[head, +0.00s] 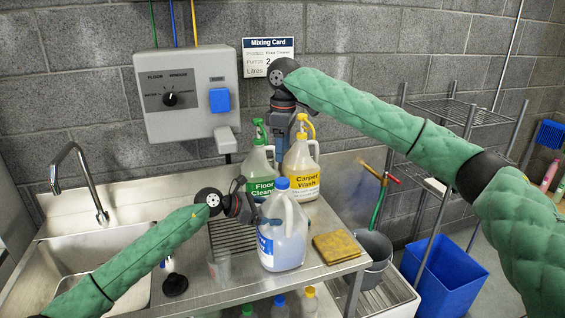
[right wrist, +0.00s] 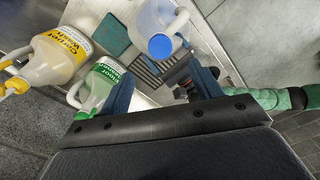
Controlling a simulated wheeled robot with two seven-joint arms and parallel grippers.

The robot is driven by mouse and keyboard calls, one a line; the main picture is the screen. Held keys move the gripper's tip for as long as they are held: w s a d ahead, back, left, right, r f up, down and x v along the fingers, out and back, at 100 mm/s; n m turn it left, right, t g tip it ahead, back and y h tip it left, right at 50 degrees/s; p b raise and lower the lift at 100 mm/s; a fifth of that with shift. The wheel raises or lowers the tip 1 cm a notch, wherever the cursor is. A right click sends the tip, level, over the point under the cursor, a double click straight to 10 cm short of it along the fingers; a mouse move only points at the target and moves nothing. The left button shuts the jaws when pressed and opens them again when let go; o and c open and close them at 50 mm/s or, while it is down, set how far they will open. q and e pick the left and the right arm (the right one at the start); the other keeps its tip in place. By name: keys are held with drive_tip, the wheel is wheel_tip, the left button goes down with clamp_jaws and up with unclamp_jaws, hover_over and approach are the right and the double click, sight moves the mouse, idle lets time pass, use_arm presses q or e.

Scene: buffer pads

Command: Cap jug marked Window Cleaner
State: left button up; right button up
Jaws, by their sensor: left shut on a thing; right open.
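A translucent jug (head: 284,246) with a blue-and-white label stands on the steel counter; the label text is too small to read. A blue cap (head: 282,184) sits on its mouth; the cap also shows in the right wrist view (right wrist: 159,46). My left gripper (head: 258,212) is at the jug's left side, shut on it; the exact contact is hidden. My right gripper (head: 282,132) points down behind and above, near the pump jugs. In the right wrist view its fingers (right wrist: 163,92) are apart and empty.
A green-pump Floor Cleaner jug (head: 260,172) and a yellow-pump Carpet Wash jug (head: 301,165) stand at the back. A clear cup (head: 219,266), a dark rack (head: 232,236) and a yellow cloth (head: 337,247) are nearby. The sink (head: 60,260) is left, a grey bucket (head: 372,262) right.

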drive_tip(key=shift+r, duration=1.05)
use_arm(q)
drive_tip(key=o, duration=1.6)
drive_tip(key=shift+s+a+r+b, duration=0.1)
drive_tip(key=shift+s+a+b, duration=0.05)
drive_tip(key=shift+a+b, duration=0.35)
drive_tip(key=b+v, duration=0.2)
drive_tip(key=v, duration=0.4)
drive_tip(key=shift+a+r, duration=0.1)
drive_tip(key=shift+a, duration=0.05)
use_arm(e)
wheel_tip(320, 180, down, 3)
drive_tip(key=shift+f, duration=0.2)
use_arm(q)
drive_tip(key=shift+s+a+r, duration=0.1)
drive_tip(key=shift+a+r, duration=0.05)
